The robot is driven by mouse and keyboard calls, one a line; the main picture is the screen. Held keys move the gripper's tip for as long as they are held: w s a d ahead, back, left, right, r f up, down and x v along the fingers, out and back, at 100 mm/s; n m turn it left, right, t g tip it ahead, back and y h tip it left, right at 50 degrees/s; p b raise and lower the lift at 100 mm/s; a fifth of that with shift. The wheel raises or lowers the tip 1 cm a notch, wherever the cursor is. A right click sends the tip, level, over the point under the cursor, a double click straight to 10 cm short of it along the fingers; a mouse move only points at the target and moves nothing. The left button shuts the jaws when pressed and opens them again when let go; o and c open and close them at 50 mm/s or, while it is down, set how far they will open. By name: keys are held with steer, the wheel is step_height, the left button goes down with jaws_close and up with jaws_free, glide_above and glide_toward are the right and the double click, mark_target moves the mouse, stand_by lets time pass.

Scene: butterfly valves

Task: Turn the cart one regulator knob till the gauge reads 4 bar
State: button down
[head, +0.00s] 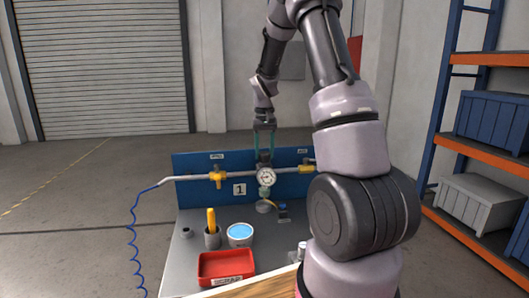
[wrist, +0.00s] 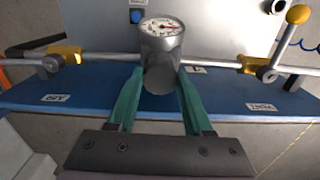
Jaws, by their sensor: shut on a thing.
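The regulator's round white gauge (head: 266,177) faces me on the pipe in front of the blue panel, near the plate marked 1. My gripper (head: 264,135) reaches down from above onto the top of the regulator. In the wrist view the grey regulator knob (wrist: 160,78) sits between the two green fingers, and my gripper (wrist: 158,92) is shut on it. The knob is mostly hidden in the head view.
A yellow valve handle (head: 217,178) sits on the pipe left of the gauge. On the cart top (head: 190,258) stand a red scrap bin (head: 226,265), a cup with a yellow-handled tool (head: 212,237) and a blue-filled bowl (head: 240,234). A shelf rack (head: 480,139) stands at right.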

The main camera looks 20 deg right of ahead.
mark_target(264, 153)
steer(key=m, duration=0.6)
steer(key=shift+m, duration=0.3)
steer(key=m, duration=0.4)
steer(key=shift+m, duration=0.3)
steer(key=shift+c, duration=1.5)
jaws_free()
step_height(264, 153, up, 11)
